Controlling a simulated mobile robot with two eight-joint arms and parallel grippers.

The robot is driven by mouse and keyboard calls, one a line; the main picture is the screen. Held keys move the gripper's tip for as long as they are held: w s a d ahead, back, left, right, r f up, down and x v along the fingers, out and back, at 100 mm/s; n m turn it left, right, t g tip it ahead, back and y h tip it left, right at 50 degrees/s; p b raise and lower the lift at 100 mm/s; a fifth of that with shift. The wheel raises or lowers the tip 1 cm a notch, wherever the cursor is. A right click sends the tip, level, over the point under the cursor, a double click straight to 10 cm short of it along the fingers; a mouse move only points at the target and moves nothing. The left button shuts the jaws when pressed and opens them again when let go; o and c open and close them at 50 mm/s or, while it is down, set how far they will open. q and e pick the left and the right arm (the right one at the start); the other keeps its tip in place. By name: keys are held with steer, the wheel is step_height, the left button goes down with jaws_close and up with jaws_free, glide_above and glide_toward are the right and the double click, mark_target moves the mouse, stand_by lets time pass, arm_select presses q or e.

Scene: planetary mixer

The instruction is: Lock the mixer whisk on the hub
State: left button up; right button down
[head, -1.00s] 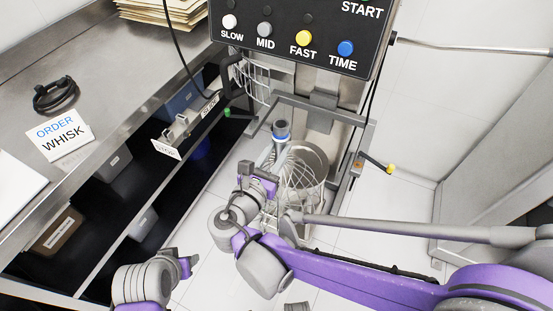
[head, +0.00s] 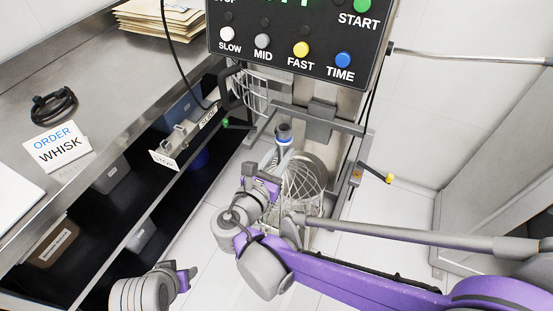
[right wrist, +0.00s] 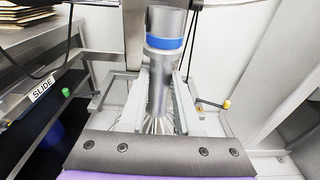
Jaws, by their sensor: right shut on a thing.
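The whisk is a wire cage (head: 303,180) under a grey shaft with a blue-banded collar (head: 283,135). It stands in front of the mixer column, below the control panel. My right gripper (head: 277,165) is shut on the whisk's shaft. In the right wrist view the shaft and blue band (right wrist: 165,43) run upright between the two fingers (right wrist: 168,85), wires below.
The control panel (head: 300,50) overhangs the whisk. A wire guard (head: 250,90) is behind to the left. A yellow-tipped handle (head: 388,178) sticks out right. A steel bench (head: 105,85) with an order card reading WHISK (head: 57,147) fills the left. Floor is clear at the right.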

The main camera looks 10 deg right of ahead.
steer(key=r+x, duration=0.2)
steer(key=x, duration=1.8)
steer(key=shift+w+d, duration=0.3)
steer(key=shift+w, duration=0.05)
stand_by(1.5)
steer(key=shift+r+p, duration=1.35)
steer(key=shift+r, duration=0.85)
stand_by(0.6)
steer(key=n+y, duration=0.1)
steer(key=n+t+y, duration=0.1)
steer(key=y, duration=0.1)
steer(key=n+t+y, duration=0.1)
steer(key=shift+s+d, duration=0.1)
steer(key=shift+d, duration=0.15)
steer(key=shift+p, duration=0.3)
